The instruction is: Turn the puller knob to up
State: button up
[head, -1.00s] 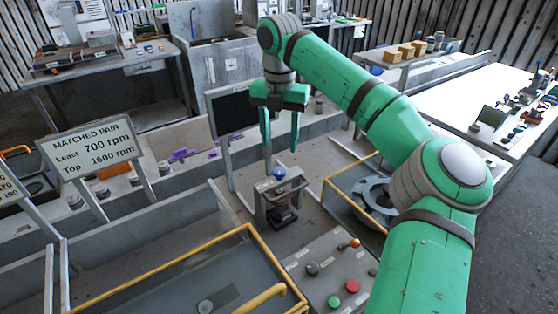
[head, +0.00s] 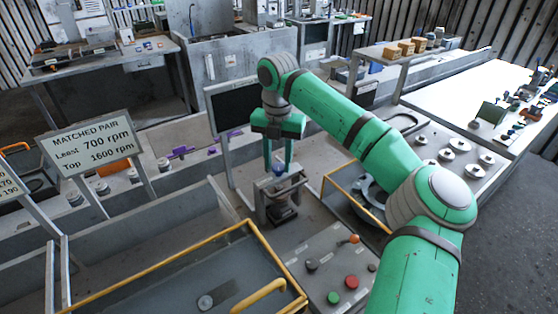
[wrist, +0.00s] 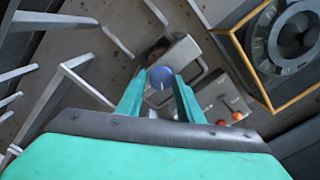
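The puller knob (head: 279,169) is a small blue knob on top of a grey metal frame, the puller (head: 278,200), which stands on the bench near the middle of the head view. In the wrist view, the blue knob (wrist: 160,77) shows a pale line on its top, running roughly up and down the picture. My gripper (head: 278,172) points down over the puller, its two green fingers apart. The knob lies between the fingertips, which are close on both sides of it. Contact cannot be told.
A control panel (head: 325,262) with a lever and red and green buttons is in front of the puller. A yellow-railed tray (head: 195,275) is at left front. A dark screen (head: 233,108) stands behind. A round housing (head: 372,197) sits in a yellow frame at right.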

jog(key=shift+d, duration=0.1)
jog(key=c, duration=0.5)
jog(key=shift+n, duration=0.3)
